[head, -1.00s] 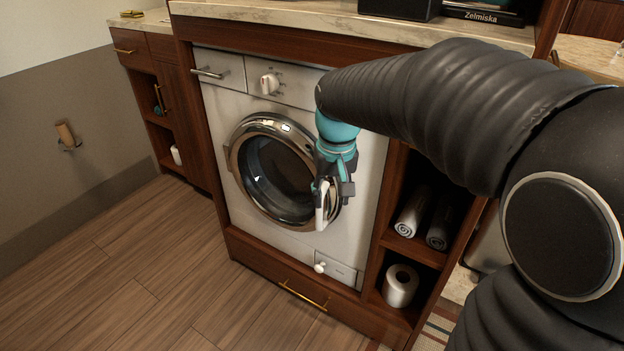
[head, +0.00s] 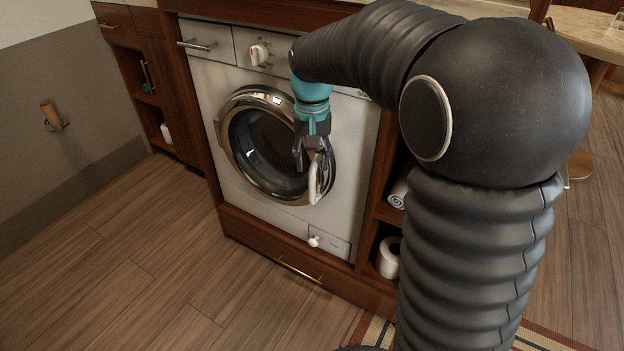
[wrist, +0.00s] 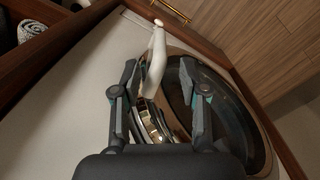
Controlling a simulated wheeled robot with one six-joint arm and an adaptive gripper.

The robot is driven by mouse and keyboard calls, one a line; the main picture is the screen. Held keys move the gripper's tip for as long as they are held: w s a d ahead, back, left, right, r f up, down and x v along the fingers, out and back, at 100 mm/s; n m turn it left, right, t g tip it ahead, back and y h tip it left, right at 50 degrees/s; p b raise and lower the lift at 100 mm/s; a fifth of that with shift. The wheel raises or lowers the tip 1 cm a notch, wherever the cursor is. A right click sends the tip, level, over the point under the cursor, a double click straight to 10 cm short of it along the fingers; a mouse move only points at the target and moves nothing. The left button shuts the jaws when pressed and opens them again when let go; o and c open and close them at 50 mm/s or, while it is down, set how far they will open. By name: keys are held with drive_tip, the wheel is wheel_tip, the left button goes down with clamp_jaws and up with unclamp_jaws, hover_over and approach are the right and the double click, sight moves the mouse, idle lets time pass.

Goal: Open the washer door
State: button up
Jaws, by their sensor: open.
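The washer (head: 350,120) is white and front-loading, set into a wooden cabinet. Its round door (head: 262,148) has a chrome ring and dark glass and looks shut; it also shows in the wrist view (wrist: 228,112). A white curved door handle (head: 315,187) stands at the door's right side. My gripper (head: 310,168) is open at that handle. In the wrist view, the handle (wrist: 155,62) lies between the two spread fingers, with space visible on both sides. I cannot tell how deep it sits between them. My gripper partly hides the door's right rim.
A control knob (head: 259,54) and a detergent drawer handle (head: 197,45) are above the door. A small white knob (head: 314,241) is below it. A toilet roll (head: 389,257) and a rolled towel (head: 398,194) sit in shelves to the right. The wooden floor in front is clear.

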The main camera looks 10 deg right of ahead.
sight(312, 178)
wheel_tip(312, 178, down, 6)
drive_tip(key=shift+r, duration=0.15)
idle(0.3)
clamp_jaws()
